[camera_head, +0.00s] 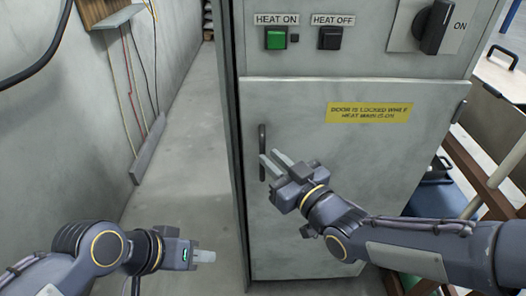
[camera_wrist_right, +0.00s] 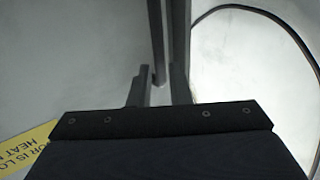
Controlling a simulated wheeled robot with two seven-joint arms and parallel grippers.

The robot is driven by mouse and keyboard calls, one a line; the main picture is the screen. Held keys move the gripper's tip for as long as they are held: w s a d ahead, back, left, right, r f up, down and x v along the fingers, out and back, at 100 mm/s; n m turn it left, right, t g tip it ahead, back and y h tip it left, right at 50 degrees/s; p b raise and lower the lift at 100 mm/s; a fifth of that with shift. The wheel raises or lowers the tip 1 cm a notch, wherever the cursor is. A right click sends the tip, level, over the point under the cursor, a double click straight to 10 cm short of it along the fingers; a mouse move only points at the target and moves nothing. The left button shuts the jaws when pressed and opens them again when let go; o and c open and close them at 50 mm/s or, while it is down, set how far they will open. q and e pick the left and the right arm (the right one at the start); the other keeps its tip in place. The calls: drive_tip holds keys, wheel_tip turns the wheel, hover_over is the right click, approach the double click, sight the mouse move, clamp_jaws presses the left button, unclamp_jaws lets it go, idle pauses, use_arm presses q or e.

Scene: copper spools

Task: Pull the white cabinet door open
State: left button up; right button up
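The cabinet door (camera_head: 330,225) is a pale grey-white panel that looks closed, with a yellow label (camera_head: 368,113) reading that the door is locked while heat is on. Its dark vertical handle (camera_head: 262,140) is near the door's left edge. My right gripper (camera_head: 272,160) is at the handle's lower part with its fingers apart. In the right wrist view, the right gripper (camera_wrist_right: 158,82) shows a gap between its fingers, with a dark upright bar (camera_wrist_right: 156,35) reaching into it; contact cannot be told. My left gripper (camera_head: 204,256) is low, left of the cabinet, away from the door; its finger gap is not visible.
Above the door are a green HEAT ON button (camera_head: 276,38), a black HEAT OFF button (camera_head: 330,38) and a rotary switch (camera_head: 434,26) by the word ON. A wall with cables (camera_head: 130,85) stands left. Clear floor (camera_head: 190,150) lies between. Brown rails (camera_head: 480,180) stand right.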

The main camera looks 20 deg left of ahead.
sight(264, 152)
drive_tip(key=shift+x, duration=2.2)
clamp_jaws()
